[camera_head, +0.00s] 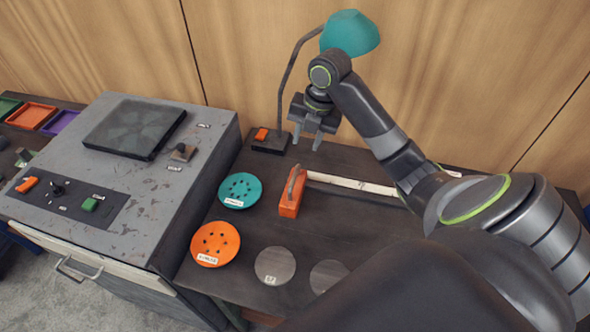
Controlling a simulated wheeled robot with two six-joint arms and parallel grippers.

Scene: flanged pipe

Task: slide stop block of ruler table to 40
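The ruler (350,183) is a pale strip lying on the dark table, running right from the stop block until my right arm hides it. The orange stop block (290,203) with a grey handle on top stands at the ruler's left end. The ruler's numbers are too small to read. My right gripper (306,141) is above the table, up and slightly right of the stop block, pointing down. Its fingers are apart with nothing between them, and it does not touch the block. My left gripper is not in view.
A lamp with a teal shade (350,33) stands behind my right gripper. Teal (240,190) and orange (215,243) discs and two grey discs (275,265) lie in front of and left of the block. A grey machine cabinet (150,190) stands left. Coloured trays (31,115) are at far left.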

